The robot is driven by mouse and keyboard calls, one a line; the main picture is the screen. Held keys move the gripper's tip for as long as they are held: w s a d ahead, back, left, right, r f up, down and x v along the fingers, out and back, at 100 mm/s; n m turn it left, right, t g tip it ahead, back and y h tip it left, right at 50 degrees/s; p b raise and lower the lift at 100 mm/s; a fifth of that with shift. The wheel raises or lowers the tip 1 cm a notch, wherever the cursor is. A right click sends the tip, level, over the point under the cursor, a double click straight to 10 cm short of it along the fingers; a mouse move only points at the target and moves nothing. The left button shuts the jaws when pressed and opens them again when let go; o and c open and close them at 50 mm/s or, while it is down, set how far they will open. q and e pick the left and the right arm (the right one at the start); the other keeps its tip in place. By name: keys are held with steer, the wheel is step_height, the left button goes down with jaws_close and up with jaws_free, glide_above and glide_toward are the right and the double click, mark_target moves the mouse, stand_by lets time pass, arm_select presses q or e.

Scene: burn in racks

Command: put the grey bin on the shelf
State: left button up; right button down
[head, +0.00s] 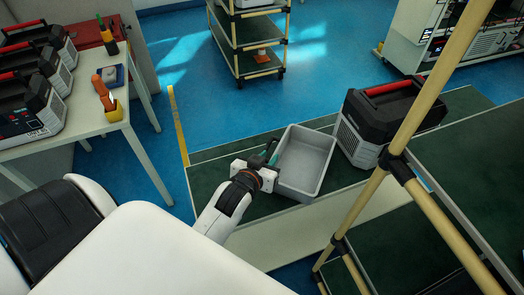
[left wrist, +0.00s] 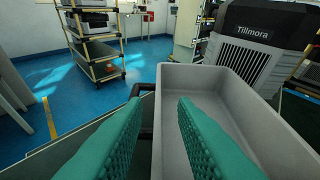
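The grey bin (head: 312,150) is empty and upright on a green-topped bench (head: 232,172), left of a black and grey box. My left gripper (head: 271,152) is at the bin's left side. In the left wrist view its teal fingers (left wrist: 158,104) are apart, one outside the bin's left wall and one over the inside of the bin (left wrist: 205,85). Part of the wall and a dark bar show between them; I see no firm contact. A rack with green shelves (head: 487,150) and tan poles stands at the right. My right gripper is not in view.
The black and grey box (head: 385,125) with a red handle stands close to the bin's right. Tan poles (head: 425,100) rise in front of it. A table (head: 85,130) with similar boxes is at the left. Another shelf rack (head: 248,45) stands at the back on open blue floor.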

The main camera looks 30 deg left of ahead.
arm_select(q)
steer(key=shift+o, duration=0.4)
steer(key=v, duration=0.3)
steer(key=shift+s+r, duration=0.1)
steer(key=shift+s, duration=0.15)
steer(key=w+d+g+h+b, duration=0.1)
steer(key=w+d+h+b, duration=0.1)
steer(key=w+d+h, duration=0.4)
steer(key=g+y+b, duration=0.3)
steer(key=g+y, duration=0.1)
steer(key=g, duration=0.8)
glide_toward(278, 151)
steer(key=a, duration=0.1)
step_height(278, 151, down, 7)
steer(key=shift+w+r, duration=0.1)
steer(key=shift+r, duration=0.1)
steer(key=f, duration=0.2)
steer(key=d+f+p, duration=0.1)
steer(key=f, duration=0.1)
steer(key=shift+w+f, duration=0.1)
steer(key=shift+w, duration=0.25)
steer(key=shift+f, duration=0.55)
jaws_close()
